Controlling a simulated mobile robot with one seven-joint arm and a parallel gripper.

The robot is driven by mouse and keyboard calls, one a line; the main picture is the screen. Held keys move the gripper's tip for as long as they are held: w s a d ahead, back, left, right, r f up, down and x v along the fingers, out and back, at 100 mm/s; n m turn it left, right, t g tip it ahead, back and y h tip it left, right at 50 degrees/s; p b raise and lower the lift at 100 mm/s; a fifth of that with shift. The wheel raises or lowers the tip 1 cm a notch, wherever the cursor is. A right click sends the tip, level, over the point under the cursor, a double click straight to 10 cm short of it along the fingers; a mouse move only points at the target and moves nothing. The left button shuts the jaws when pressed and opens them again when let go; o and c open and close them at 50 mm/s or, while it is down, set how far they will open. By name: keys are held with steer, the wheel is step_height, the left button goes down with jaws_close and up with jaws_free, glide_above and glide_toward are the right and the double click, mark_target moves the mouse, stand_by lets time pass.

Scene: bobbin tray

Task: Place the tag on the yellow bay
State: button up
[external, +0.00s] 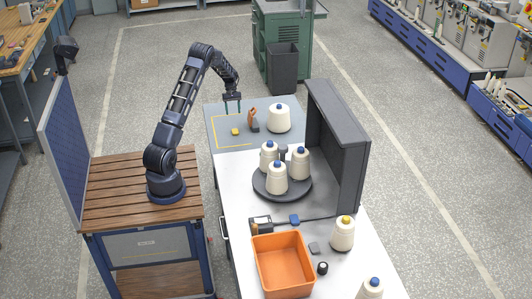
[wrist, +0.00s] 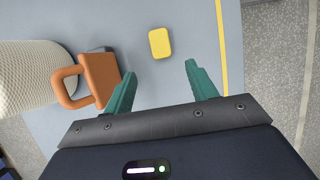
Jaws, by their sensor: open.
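A small yellow block (external: 235,131), which looks like the tag, lies flat on the grey-blue mat at the far end of the table. The yellow bay (external: 232,147) is a thin yellow outline on that mat, and the block appears to lie within it. In the wrist view the yellow block (wrist: 160,42) lies just beyond my fingertips, and one yellow line (wrist: 223,50) runs to its right. My gripper (external: 233,111) is above the mat near the block. Its green fingers (wrist: 160,70) are apart with nothing between them.
An orange-handled tool (external: 253,121) stands right of the block, beside a large white bobbin (external: 279,118). Several bobbins stand on a dark round tray (external: 300,195). A dark upright panel (external: 340,150) edges the table's right.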

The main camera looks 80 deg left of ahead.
steer(key=shift+a+r, duration=0.15)
steer(key=shift+r, duration=0.2)
steer(key=w+d+r+m+y, duration=0.1)
steer(key=w+d+r+m, duration=0.4)
steer(key=d+r, duration=0.95)
steer(key=d+r+m+y, duration=0.2)
steer(key=d+r+m, duration=0.1)
steer(key=d+r, duration=1.2)
steer(key=s+d+r+m+t+y, duration=0.1)
steer(key=s+d+r+m, duration=0.3)
steer(key=d, duration=0.6)
steer(key=s+d+r+m+t, duration=0.1)
steer(key=s+d, duration=0.4)
steer(key=d, duration=0.5)
steer(key=s+d+m+t, duration=0.2)
steer(key=s+d+m, duration=0.3)
steer(key=s+d, duration=0.6)
steer(key=s+f, duration=0.1)
steer(key=s, duration=0.3)
steer(key=shift+t, duration=0.3)
